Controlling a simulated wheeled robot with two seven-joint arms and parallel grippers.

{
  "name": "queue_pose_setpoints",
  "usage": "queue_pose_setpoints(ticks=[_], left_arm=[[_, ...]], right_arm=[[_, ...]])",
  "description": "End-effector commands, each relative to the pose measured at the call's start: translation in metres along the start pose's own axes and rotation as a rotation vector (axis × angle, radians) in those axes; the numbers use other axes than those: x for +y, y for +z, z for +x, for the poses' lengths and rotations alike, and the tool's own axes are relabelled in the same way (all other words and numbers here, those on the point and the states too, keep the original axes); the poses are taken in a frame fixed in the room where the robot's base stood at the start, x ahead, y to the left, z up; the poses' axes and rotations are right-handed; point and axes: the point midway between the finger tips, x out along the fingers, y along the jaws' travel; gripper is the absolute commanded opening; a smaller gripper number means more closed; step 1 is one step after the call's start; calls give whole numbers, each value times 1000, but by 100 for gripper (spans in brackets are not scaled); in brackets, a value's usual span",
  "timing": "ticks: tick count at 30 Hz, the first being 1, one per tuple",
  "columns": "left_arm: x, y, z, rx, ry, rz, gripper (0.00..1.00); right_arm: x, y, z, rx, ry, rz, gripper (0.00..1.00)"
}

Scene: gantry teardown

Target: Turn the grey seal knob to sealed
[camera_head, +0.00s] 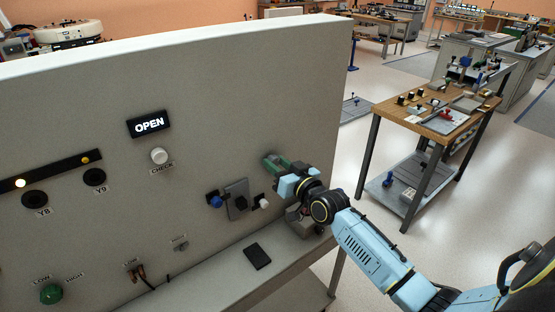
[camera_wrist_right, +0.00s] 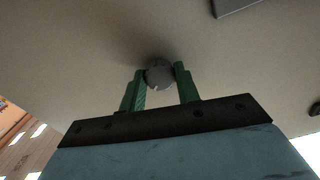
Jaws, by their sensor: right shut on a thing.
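The grey seal knob (camera_wrist_right: 159,75) shows in the right wrist view as a small round grey knob on the pale panel, with a light notch on its lower edge. My right gripper (camera_wrist_right: 161,80) has its two green fingers on either side of the knob, shut on it. In the head view my right gripper (camera_head: 273,161) reaches the panel's right part, and its fingers hide the knob there. A display (camera_head: 149,124) on the panel reads OPEN. My left gripper is in neither view.
A white CHECK button (camera_head: 159,156) sits below the display. A grey plate (camera_head: 236,199) with a blue knob (camera_head: 215,201) and a white knob (camera_head: 263,203) beside it lies just left of my right gripper. A dark flat block (camera_head: 257,256) rests on the ledge below. A wooden-topped table (camera_head: 440,122) stands at right.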

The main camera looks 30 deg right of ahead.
Motion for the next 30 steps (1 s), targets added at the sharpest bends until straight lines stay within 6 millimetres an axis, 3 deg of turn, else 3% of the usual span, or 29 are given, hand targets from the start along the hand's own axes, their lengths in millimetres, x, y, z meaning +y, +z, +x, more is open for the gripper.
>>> queue_pose_setpoints(ticks=[15,30], left_arm=[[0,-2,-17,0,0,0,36],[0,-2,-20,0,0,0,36]], right_arm=[[0,-2,0,3,0,466,9],[0,-1,0,3,-1,694,9]])
